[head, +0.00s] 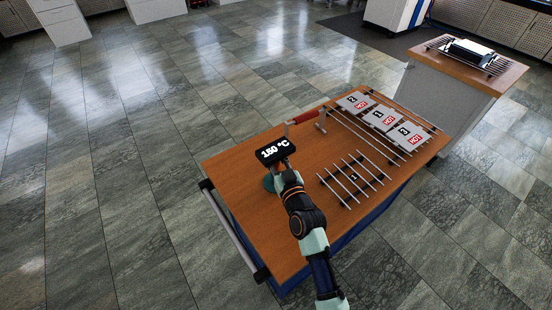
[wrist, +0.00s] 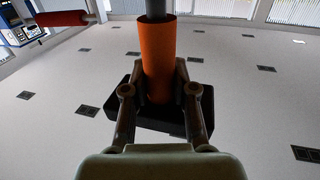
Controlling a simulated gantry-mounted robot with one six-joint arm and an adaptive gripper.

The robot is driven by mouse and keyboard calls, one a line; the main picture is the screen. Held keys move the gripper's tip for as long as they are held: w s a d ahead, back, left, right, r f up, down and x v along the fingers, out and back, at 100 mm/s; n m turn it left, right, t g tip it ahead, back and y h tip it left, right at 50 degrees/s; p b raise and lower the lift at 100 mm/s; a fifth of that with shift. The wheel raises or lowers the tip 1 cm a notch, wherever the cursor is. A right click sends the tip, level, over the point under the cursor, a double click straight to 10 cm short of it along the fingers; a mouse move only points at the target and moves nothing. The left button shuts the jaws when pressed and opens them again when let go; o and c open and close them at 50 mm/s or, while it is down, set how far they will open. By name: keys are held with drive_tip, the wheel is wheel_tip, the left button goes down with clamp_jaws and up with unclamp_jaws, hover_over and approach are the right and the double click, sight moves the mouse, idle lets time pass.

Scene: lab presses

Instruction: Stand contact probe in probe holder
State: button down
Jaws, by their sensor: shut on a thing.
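The contact probe has a black display (head: 276,151) reading 150 °C, in the head view over the left part of the wooden table. In the wrist view its orange handle (wrist: 158,48) stands between the fingers of my gripper (wrist: 160,90), which is shut on it. A grey shaft shows above the handle and a black block behind it. The probe's tip is hidden. A teal rounded piece (head: 269,183) shows below the display, beside my wrist; it may be the probe holder, but my arm partly covers it.
A red handle (head: 304,117) on a metal stand is just right of and beyond the display; it also shows in the wrist view (wrist: 66,18). Bare wood (head: 240,165) lies left.

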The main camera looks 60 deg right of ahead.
drive_tip(key=shift+f+b, duration=0.3)
drive_tip(key=shift+f, duration=0.1)
drive_tip(key=c, duration=0.8)
unclamp_jaws()
drive_tip(key=shift+c, duration=0.2)
drive_tip(key=shift+s, duration=0.1)
drive_tip(key=v, duration=1.1)
drive_tip(key=shift+s+a, duration=0.25)
drive_tip(key=shift+a, duration=0.05)
